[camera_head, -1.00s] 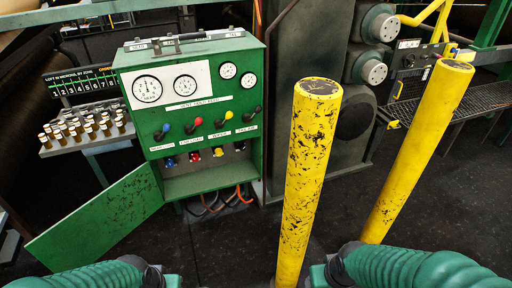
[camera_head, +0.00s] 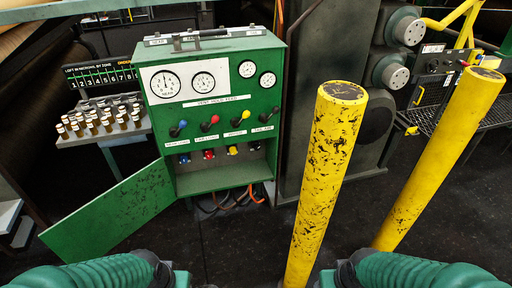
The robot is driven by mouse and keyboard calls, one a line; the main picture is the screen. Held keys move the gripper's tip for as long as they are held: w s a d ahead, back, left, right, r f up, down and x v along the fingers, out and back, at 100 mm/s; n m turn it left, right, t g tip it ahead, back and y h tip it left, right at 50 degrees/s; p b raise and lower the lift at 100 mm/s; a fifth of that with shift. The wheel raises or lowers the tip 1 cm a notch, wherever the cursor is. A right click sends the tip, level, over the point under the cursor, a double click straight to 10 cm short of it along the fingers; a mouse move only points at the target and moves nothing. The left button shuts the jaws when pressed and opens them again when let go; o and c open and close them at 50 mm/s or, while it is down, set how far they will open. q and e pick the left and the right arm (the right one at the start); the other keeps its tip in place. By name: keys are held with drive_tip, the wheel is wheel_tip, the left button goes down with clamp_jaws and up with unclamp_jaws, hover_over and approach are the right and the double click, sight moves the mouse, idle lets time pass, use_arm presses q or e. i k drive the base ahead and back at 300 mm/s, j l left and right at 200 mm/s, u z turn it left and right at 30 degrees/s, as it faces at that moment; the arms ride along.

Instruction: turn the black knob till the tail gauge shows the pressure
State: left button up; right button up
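The green cabinet (camera_head: 276,45) stands left of centre with its door (camera_head: 110,212) hanging open at lower left. Its face has two larger gauges, one on the left (camera_head: 166,84) and one beside it (camera_head: 203,82), and two smaller ones, upper (camera_head: 247,69) and lower right (camera_head: 267,79). Which is the tail gauge and its reading are too small to tell. My two forearms show at the bottom, well apart from the cabinet; neither gripper's fingers are visible.
Two scuffed yellow posts, near (camera_head: 325,180) and farther right (camera_head: 440,155), stand upright right of the cabinet. A tray of small vials (camera_head: 105,118) is at left. Hoses (camera_head: 228,203) lie below the cabinet. Dark floor between cabinet and my arms is clear.

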sight(256, 146)
drive_tip(key=i+j+z, duration=0.15)
drive_tip(key=i+j, duration=0.25)
drive_tip(key=i+j+z, duration=0.2)
drive_tip(key=i+j, duration=0.2)
drive_tip(key=i+j+z, duration=0.15)
drive_tip(key=i+j, duration=0.2)
drive_tip(key=j, duration=0.15)
drive_tip(key=i+j+z, duration=0.2)
drive_tip(key=j, duration=0.3)
drive_tip(key=i, duration=0.1)
